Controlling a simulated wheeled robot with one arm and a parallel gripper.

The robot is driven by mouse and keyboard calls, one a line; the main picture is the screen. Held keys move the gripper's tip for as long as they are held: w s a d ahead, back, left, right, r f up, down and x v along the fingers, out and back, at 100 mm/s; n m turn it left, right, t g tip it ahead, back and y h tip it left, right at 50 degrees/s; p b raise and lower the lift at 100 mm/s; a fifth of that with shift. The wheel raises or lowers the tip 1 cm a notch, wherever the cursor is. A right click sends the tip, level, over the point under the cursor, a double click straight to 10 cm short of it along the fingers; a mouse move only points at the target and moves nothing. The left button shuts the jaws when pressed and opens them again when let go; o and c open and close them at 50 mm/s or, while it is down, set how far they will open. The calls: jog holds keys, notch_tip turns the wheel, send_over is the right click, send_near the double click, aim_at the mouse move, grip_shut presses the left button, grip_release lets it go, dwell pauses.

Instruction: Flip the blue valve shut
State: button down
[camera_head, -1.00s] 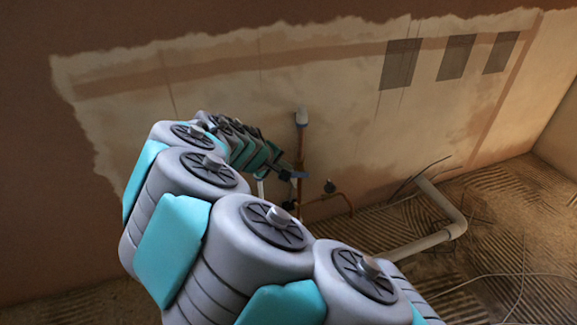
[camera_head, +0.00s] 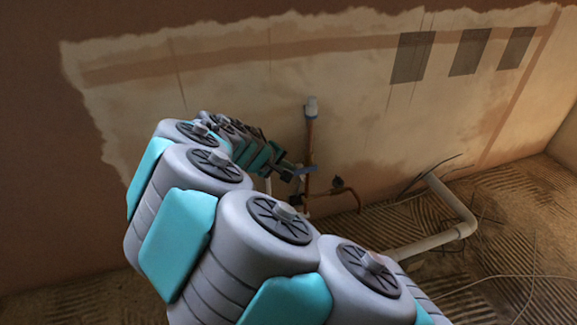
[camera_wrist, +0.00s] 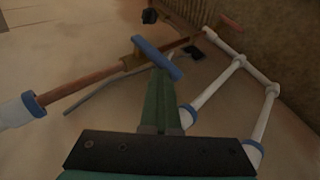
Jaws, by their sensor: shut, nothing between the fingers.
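The blue valve handle (camera_wrist: 157,57) is a flat bar on a brass body on a copper pipe (camera_wrist: 82,88). In the wrist view it lies at a slant across the pipe's line. In the head view the blue handle (camera_head: 307,169) is small, beside the upright copper pipe (camera_head: 309,145). My gripper (camera_wrist: 161,72) is shut and empty, its green fingers together. Its tips are right at the handle's near side in the wrist view; I cannot tell if they touch. In the head view my gripper (camera_head: 288,171) is just left of the handle, partly hidden by my arm.
White pipes with blue collars (camera_wrist: 238,62) run at the right in the wrist view. A pale bent pipe (camera_head: 460,232) and loose cables lie on the ridged floor, by the plastered wall (camera_head: 220,90).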

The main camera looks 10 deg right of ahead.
jog(key=shift+s+a+f, duration=0.1)
jog(key=shift+a+f, duration=0.05)
jog(key=shift+f, duration=0.3)
jog(key=w+a+p+v, duration=0.1)
jog(key=p+v, duration=0.1)
jog(key=v, duration=1)
jog(key=shift+s+r, duration=0.15)
jog(key=shift+r, duration=0.15)
